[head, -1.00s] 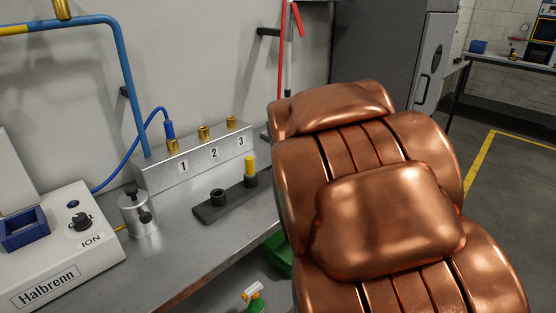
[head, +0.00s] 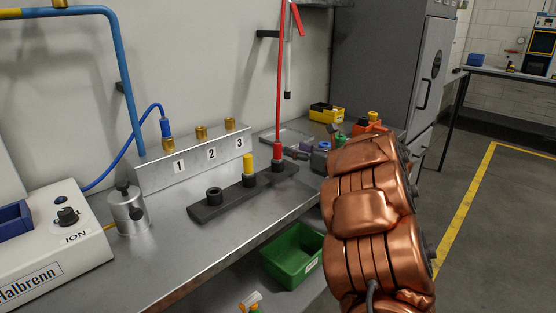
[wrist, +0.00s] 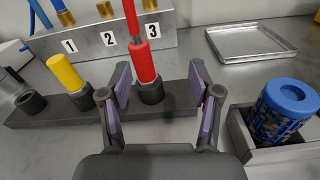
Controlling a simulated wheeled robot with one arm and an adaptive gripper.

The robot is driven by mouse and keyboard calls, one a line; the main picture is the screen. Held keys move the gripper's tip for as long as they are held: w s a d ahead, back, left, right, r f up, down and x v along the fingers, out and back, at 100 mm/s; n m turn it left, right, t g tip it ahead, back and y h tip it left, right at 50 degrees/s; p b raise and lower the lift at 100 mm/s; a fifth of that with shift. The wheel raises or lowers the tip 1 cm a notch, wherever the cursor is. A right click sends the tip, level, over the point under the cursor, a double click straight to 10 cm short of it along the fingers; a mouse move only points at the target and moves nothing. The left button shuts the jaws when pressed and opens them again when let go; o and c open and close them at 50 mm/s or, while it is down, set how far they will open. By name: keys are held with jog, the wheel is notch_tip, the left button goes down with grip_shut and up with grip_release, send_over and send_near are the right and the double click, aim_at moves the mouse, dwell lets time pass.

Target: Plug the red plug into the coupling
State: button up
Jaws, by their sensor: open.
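The red plug (head: 278,158) stands upright in the right-hand socket of a dark holder rail (head: 225,205), with a red hose rising from it. In the wrist view the red plug (wrist: 145,65) shows between the spread fingers of my gripper (wrist: 161,88), which is open with nothing clasped. My gripper (head: 295,153) is just right of the plug in the head view. The coupling block (head: 190,165) behind carries brass couplings marked 1 (head: 168,143), 2 (head: 201,132) and 3 (head: 230,124). A blue plug (head: 166,127) sits on coupling 1. Couplings 2 and 3 look bare.
A yellow plug (head: 248,163) stands in the rail's middle socket; the left socket (head: 214,195) is empty. A metal tray (wrist: 258,42) lies behind right. A blue-lidded can-like object (wrist: 285,108) sits in a grey holder at right. A green bin (head: 293,257) is below the bench edge.

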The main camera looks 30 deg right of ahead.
aim_at(281, 157)
jog(key=shift+s+a+f+n+y, duration=0.2)
jog(key=shift+s+f+n+y, duration=0.2)
jog(key=shift+f+n+y, duration=0.15)
jog(key=shift+s+a+f+n+y, duration=0.2)
jog(key=shift+s+f+n+y, duration=0.15)
jog(key=shift+f+n+y, duration=0.15)
jog(key=shift+s+a+n+g+y, duration=0.1)
jog(key=shift+a+n+g+y, duration=0.15)
jog(key=shift+n+g+y, duration=0.1)
jog(key=shift+a, duration=0.15)
jog(key=shift+x, duration=0.9)
jog(key=shift+d+f+p+x, duration=0.15)
jog(key=shift+p+x, duration=0.1)
jog(key=shift+x, duration=0.7)
jog(key=shift+d+f+p+x, duration=0.1)
jog(key=shift+f+p+x, duration=0.15)
jog(key=shift+x, duration=0.7)
jog(key=shift+d+f+p+x, duration=0.1)
jog(key=shift+p+x, duration=0.15)
jog(key=shift+x, duration=0.7)
grip_shut()
